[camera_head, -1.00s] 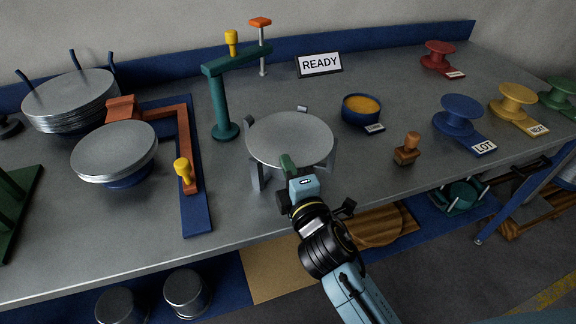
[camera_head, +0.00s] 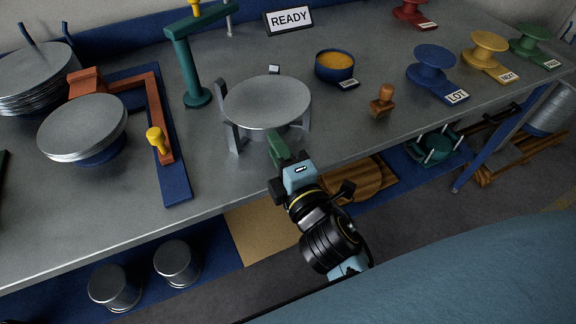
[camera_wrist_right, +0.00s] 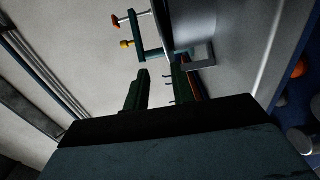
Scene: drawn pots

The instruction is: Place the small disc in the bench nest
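A round grey disc (camera_head: 267,101) lies level on a holder with upright grey posts (camera_head: 234,136), near the front edge of the bench. It looks like the nest, but I cannot tell whether this disc is the small one. My right gripper (camera_head: 279,150) is just in front of the holder, below the disc's near rim and apart from it. In the right wrist view its two dark green fingers (camera_wrist_right: 158,88) stand apart with nothing between them. The disc and holder show partly there, above the fingers. My left gripper is not in view.
A stack of grey discs sits on a blue base (camera_head: 102,152) beside an orange angled arm (camera_head: 158,110). A larger stack (camera_head: 38,75) is at the far left. A green post (camera_head: 190,75), yellow-filled bowl (camera_head: 334,66), wooden stamp (camera_head: 382,100) and coloured spools surround the holder.

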